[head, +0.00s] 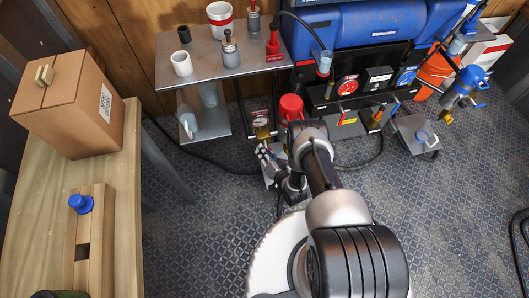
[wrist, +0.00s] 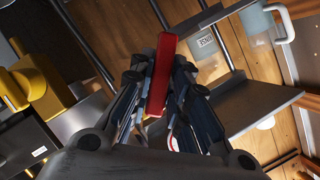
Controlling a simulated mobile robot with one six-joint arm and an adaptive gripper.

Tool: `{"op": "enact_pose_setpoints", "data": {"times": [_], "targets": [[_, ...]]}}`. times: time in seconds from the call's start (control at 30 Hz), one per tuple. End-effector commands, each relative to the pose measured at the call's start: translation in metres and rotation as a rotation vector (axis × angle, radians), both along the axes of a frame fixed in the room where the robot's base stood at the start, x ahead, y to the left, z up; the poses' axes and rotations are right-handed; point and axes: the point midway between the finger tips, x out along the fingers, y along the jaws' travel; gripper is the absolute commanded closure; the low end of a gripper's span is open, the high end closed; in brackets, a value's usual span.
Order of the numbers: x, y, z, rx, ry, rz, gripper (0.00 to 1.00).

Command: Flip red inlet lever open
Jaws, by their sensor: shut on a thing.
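The red lever (wrist: 163,62) shows in the wrist view as a flat red bar, running lengthwise between the two dark fingers of my gripper (wrist: 160,75). My gripper is shut on it, and the bar's upper end sticks out past the fingertips. In the head view my gripper (head: 266,154) is low, in front of the machine, beside a gauge and a brass fitting (head: 262,132). The lever cannot be made out there, and my arm hides part of this area. What the lever is mounted on is hidden by the fingers in the wrist view.
A blue machine (head: 350,32) with red and blue gauges stands behind my gripper. A grey metal shelf (head: 210,62) holding cups and bottles is at its left. A red cap (head: 291,107) stands close to my arm. A wooden bench with a cardboard box (head: 75,108) is far left. Hoses cross the patterned floor.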

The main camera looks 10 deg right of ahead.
Motion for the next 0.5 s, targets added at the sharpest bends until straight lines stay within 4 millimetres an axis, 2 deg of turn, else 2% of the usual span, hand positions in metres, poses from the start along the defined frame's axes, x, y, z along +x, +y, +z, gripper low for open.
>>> {"op": "enact_pose_setpoints", "data": {"times": [0.2,0.5], "targets": [[0.0016,0.0010,0.0041,0.187,-0.006,-0.002,1.00],[0.0019,0.0030,0.0077,0.372,-0.007,-0.003,1.00]]}}
